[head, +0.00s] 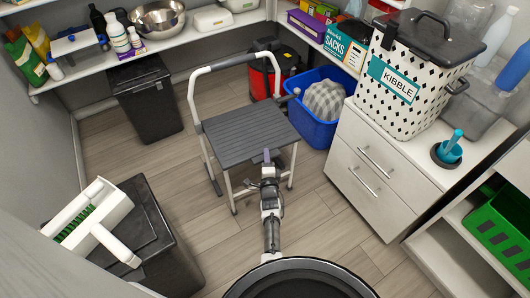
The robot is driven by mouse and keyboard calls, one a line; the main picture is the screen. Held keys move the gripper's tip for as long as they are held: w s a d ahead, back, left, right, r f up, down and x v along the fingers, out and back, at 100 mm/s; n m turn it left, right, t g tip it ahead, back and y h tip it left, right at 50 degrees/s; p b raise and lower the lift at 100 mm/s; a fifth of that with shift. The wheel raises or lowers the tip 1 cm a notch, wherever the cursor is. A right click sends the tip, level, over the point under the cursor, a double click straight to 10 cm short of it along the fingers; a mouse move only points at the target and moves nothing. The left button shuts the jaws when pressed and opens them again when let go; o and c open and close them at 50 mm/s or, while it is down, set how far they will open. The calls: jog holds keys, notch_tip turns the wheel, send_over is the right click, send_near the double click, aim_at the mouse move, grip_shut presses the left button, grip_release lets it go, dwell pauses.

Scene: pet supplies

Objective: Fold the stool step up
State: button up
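The step stool stands in the middle of the floor, with a pale tubular frame and a tall handle hoop at its back left. Its dark grey ribbed step (248,134) lies flat, folded down, on upright legs. My gripper (267,157) is at the front edge of the step, reaching in from below in the picture. A narrow purplish-grey finger shows against the step's front right part. I cannot tell whether it touches the step or whether the fingers are apart. The underside of the step and any hinge are hidden.
A white drawer cabinet (375,180) stands right. Black bins stand back left (146,97) and front left (165,250). Floor left of the stool is clear.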

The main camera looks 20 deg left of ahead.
jog(key=shift+w+a, duration=0.1)
jog(key=shift+w, duration=0.15)
grip_shut()
jog(key=shift+r, duration=0.1)
